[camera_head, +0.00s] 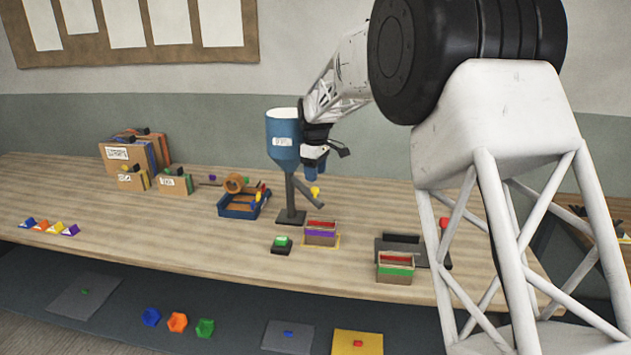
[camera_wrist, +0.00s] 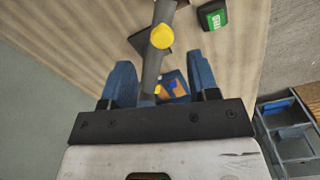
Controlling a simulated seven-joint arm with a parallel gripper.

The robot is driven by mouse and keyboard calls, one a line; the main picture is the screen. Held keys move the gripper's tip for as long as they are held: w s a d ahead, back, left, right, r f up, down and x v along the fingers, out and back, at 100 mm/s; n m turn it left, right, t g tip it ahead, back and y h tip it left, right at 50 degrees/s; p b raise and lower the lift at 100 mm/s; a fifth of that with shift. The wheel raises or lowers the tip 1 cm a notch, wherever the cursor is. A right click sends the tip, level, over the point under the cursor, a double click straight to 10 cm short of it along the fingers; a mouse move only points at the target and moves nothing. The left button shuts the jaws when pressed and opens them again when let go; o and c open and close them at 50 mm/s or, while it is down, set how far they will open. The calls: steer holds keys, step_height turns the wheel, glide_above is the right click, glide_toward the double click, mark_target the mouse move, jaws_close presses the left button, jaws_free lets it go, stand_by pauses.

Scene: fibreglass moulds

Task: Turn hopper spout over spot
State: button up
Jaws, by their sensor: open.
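The blue hopper (camera_head: 283,138) stands on a dark post and base (camera_head: 291,216) at mid-table. Its grey spout (camera_head: 302,188) slopes down to the right, with a yellow knob (camera_head: 315,192) on it. My gripper (camera_head: 314,172) is open just right of the hopper, pointing down above the knob. In the wrist view the two blue fingers of my gripper (camera_wrist: 160,62) are apart, with the grey spout (camera_wrist: 152,75) showing between them and the yellow knob (camera_wrist: 162,37) just beyond the tips. I cannot tell whether they touch the spout. Which mark is the spot is unclear.
A box with red and purple bands (camera_head: 320,233) stands on a yellow-edged patch right of the hopper base. A green-topped black block (camera_head: 282,244) is in front. A blue tray (camera_head: 239,210) stands left, a green-banded box (camera_head: 395,268) right.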

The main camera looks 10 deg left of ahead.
steer(key=shift+r, duration=1.2)
steer(key=shift+s+d+r, duration=0.2)
steer(key=shift+d+r, duration=0.05)
steer(key=shift+d, duration=0.1)
steer(key=s+d+r+m+t, duration=0.1)
steer(key=s+d+r+m, duration=0.35)
steer(key=s+d, duration=0.75)
steer(key=s+d+r+m, duration=0.3)
steer(key=s+d+r, duration=0.2)
steer(key=s+d, duration=0.75)
steer(key=s+d+f+m, duration=0.2)
steer(key=s+d, duration=0.1)
steer(key=s, duration=0.7)
steer(key=s+d+f+m+t, duration=0.1)
steer(key=s+d+f+m, duration=0.1)
steer(key=s, duration=0.8)
steer(key=s+d+f+m, duration=0.3)
steer(key=s+f, duration=0.1)
steer(key=s, duration=0.7)
steer(key=shift+d+f+t, duration=0.25)
steer(key=shift+d+t, duration=0.05)
steer(key=shift+d, duration=0.05)
